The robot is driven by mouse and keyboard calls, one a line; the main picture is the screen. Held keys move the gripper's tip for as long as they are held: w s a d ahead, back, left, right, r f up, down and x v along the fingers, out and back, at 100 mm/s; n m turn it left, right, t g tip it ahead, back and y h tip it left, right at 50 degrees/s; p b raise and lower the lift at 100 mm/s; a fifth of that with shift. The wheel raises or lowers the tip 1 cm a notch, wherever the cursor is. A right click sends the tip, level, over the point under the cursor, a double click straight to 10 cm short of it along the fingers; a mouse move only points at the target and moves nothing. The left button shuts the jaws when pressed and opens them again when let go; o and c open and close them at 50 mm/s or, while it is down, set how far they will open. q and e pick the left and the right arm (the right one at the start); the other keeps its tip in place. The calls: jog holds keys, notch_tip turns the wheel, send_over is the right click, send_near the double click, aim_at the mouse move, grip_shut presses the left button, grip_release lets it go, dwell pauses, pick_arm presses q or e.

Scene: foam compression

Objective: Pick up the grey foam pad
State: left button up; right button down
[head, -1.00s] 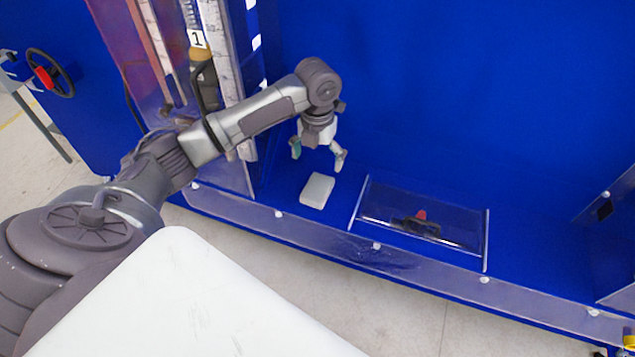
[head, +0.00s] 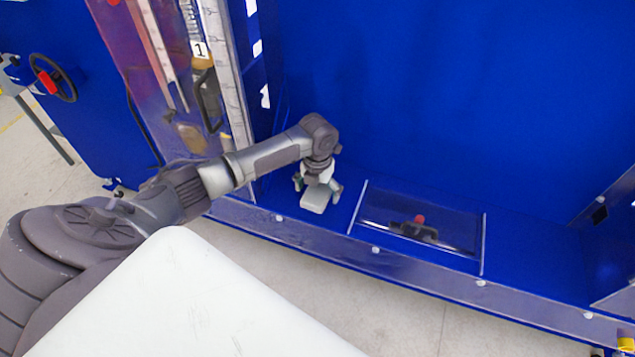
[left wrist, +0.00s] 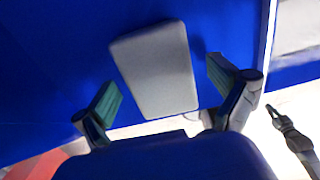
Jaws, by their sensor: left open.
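The grey foam pad (head: 315,199) lies flat on the blue shelf (head: 275,195), left of the clear-covered panel. My left gripper (head: 317,188) is open and points down over the pad, with a finger at each side of it. In the left wrist view the pad (left wrist: 157,72) lies ahead of the open left gripper (left wrist: 163,88), roughly centred between the green-padded fingertips. Blue gaps show between pad and fingers, so they appear apart. My right gripper does not show.
A clear-covered panel (head: 380,233) with a red-topped black part (head: 418,226) sits right of the pad. A blue wall (head: 450,100) rises behind the shelf. A vertical ruler column (head: 222,60) stands at the left. A clear strip runs along the shelf's front edge.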

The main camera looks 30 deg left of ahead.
aim_at(317, 191)
pick_arm(q)
jog(key=shift+c, duration=0.2)
jog(key=c, duration=1)
jog(key=shift+r, duration=0.45)
notch_tip(317, 191, up, 3)
jog(key=shift+w+f+b, duration=0.1)
jog(key=shift+f+b, duration=0.1)
jog(key=shift+b, duration=0.3)
jog(key=s+d+r+b, duration=0.1)
jog(key=s+d+r, duration=0.1)
jog(key=s+r, duration=0.5)
jog(key=s, duration=0.4)
jog(key=shift+s+d+r, duration=0.25)
jog(key=shift+s+r, duration=0.05)
